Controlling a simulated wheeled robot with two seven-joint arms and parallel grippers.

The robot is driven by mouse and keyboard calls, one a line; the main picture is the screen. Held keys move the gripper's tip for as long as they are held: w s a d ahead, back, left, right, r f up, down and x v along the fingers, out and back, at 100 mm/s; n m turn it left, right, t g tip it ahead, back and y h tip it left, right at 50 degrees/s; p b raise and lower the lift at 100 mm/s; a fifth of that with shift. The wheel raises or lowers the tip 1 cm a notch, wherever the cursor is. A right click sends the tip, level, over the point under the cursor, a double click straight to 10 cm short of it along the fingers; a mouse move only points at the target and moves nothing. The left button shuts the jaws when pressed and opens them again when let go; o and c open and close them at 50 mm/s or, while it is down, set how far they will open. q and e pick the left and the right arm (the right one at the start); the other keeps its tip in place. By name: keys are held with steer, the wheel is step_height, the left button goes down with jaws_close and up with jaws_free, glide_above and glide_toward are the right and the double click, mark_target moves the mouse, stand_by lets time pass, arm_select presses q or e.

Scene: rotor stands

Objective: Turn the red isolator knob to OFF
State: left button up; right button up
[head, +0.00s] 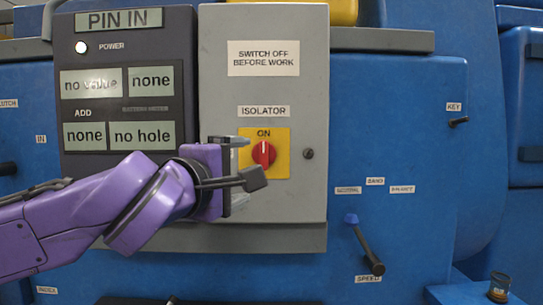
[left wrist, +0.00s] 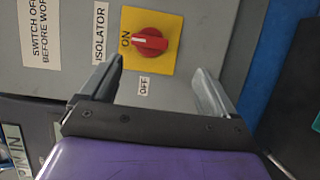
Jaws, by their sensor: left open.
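The red isolator knob (head: 264,153) sits on a yellow plate (head: 281,169) marked ON at its top, on the grey box. Its white mark points up at ON. In the left wrist view, turned sideways, the knob (left wrist: 150,41) points left at ON, and an OFF label (left wrist: 145,87) is beside the plate. In the head view that label is hidden behind my gripper. My left gripper (head: 238,172) is open and empty, just left of the knob. In the wrist view its fingertips (left wrist: 158,66) are spread, with the knob beyond them. My right gripper is not in view.
The grey box (head: 220,25) has a screw (head: 308,154) right of the knob. A dark display panel (head: 125,45) stands left of it. A black lever (head: 367,248) with a blue end and a small key knob (head: 458,122) stick out from the blue housing at right.

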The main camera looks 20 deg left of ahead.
mark_target(261, 157)
arm_select(q)
steer(key=w+p, duration=0.1)
steer(key=w, duration=0.2)
steer(key=w+r, duration=0.1)
steer(key=w, duration=0.2)
steer(key=w+d+p, duration=0.1)
steer(key=w, duration=0.2)
steer(key=shift+w+r+p, duration=0.15)
steer(key=shift+r+p, duration=0.1)
steer(key=shift+p, duration=0.1)
steer(key=c, duration=1.1)
steer(key=shift+o, duration=0.2)
